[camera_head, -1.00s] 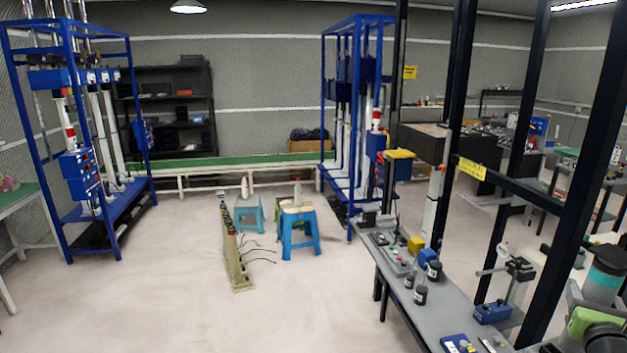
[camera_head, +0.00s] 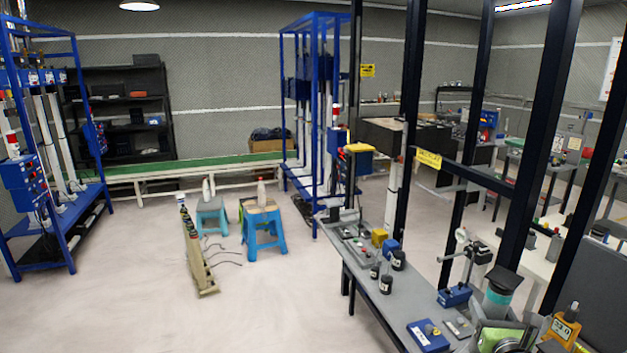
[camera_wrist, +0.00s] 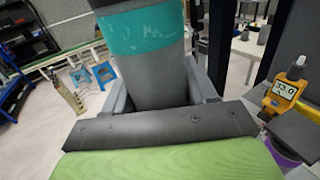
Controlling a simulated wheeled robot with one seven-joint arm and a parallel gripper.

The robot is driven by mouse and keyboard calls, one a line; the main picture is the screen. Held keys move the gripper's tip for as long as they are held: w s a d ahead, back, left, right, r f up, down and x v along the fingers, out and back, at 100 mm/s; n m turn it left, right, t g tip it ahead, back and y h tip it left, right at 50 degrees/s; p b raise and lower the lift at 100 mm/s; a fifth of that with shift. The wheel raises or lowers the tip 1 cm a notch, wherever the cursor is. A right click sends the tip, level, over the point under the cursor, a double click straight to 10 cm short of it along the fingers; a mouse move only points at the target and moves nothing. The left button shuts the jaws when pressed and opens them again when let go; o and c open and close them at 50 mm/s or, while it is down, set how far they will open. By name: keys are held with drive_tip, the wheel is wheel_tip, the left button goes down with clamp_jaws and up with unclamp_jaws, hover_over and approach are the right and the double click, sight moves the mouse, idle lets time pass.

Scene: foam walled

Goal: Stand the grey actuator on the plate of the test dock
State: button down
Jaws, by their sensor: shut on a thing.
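The grey actuator is a thick grey cylinder with a teal band. It fills the top middle of the wrist view (camera_wrist: 158,80) and shows at the lower right of the head view (camera_head: 497,302). My gripper (camera_wrist: 160,96) is shut around it, with a grey finger on each side. The green part of my gripper (camera_head: 500,336) shows below the actuator in the head view. The actuator's far end runs out of the wrist view. I cannot make out the test dock or its plate with certainty.
A grey bench (camera_head: 372,291) carries jars, a blue-based stand (camera_head: 455,296) and a blue box (camera_head: 428,336). Dark posts (camera_head: 537,150) rise behind it. A yellow meter with a display (camera_head: 564,328) is right of my gripper. Open floor lies left, with blue stools (camera_head: 263,233).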

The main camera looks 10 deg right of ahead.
drive_tip(key=w+a+f+n+y+b, duration=0.35)
drive_tip(key=a+f+n+y, duration=0.45)
drive_tip(key=a+f+y, duration=0.7)
drive_tip(key=s+a+f+n+g+y+b, duration=0.2)
drive_tip(key=a+f+n+g+y, duration=0.1)
drive_tip(key=a, duration=0.7)
drive_tip(key=s+a+f+n+g+y+b, duration=0.2)
drive_tip(key=a+f+n+g+y, duration=0.1)
drive_tip(key=a, duration=0.7)
drive_tip(key=shift+s+a+f+n+y+b, duration=0.2)
drive_tip(key=shift+a+f+n+y+b, duration=0.15)
drive_tip(key=shift+n, duration=0.45)
